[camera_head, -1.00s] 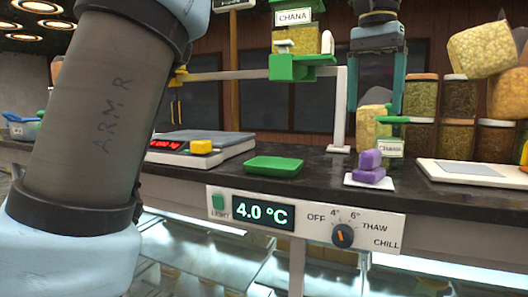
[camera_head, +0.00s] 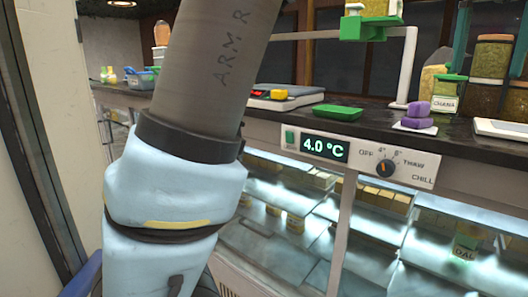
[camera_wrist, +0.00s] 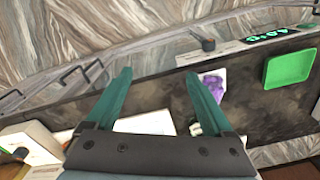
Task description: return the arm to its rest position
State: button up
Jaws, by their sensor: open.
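My gripper (camera_wrist: 157,100) shows in the wrist view with its two teal fingers spread apart and nothing between them. It hangs above the dark counter, over a white board (camera_wrist: 147,122) and close to the purple blocks (camera_wrist: 212,86). In the head view my grey and light-blue arm rises in the foreground at the left of centre.
The dark counter holds a green tray (camera_head: 337,112), purple blocks (camera_head: 417,108) on a white square, a scale (camera_head: 275,98) with a yellow block, and jars (camera_head: 490,65) at right. Below are a control panel (camera_head: 367,158) and lit glass shelves. A pale wall (camera_head: 40,80) stands close at left.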

jog(key=w+a+f+n, duration=0.1)
jog(key=w+a+f, duration=0.4)
jog(key=f, duration=0.1)
jog(key=w+a+f+n, duration=0.2)
jog(key=w+a+f, duration=0.3)
jog(key=a+f, duration=0.1)
jog(key=w+a+f+n, duration=0.2)
jog(key=w+a+f, duration=0.3)
jog(key=shift+w+a+f, duration=0.25)
jog(key=shift+w+f, duration=0.1)
jog(key=shift+f, duration=0.05)
jog(key=s+a+f+n, duration=0.3)
jog(key=a+f, duration=0.5)
jog(key=a, duration=0.4)
jog(key=s+a+f+n+t, duration=0.1)
jog(key=s+a+f+n, duration=0.2)
jog(key=a+f, duration=0.5)
jog(key=a, duration=0.4)
jog(key=shift+f+t, duration=0.3)
jog(key=shift+f, duration=0.1)
